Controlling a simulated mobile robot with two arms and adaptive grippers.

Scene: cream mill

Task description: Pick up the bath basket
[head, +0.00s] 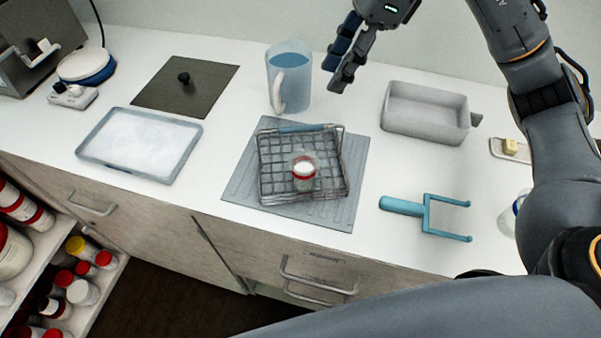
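The bath basket (272,183) is a grey wire basket with a blue bar along its back edge. It sits on a ribbed grey mat (348,205) in the middle of the counter. A small jar with a red rim and white top (304,172) stands inside it, toward the right. My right gripper (341,84) is above the counter behind and to the right of the basket, apart from it. Its fingers point down and to the left with a small gap between them, and nothing shows in them. My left gripper is not in view.
A blue-filled pitcher (290,75) stands behind the basket. A grey tub (425,112) is at the back right, a blue two-pronged fork tool (432,214) at the right. A clear tray (140,145) and dark plate (188,92) lie left. An open drawer of jars (85,270) is below left.

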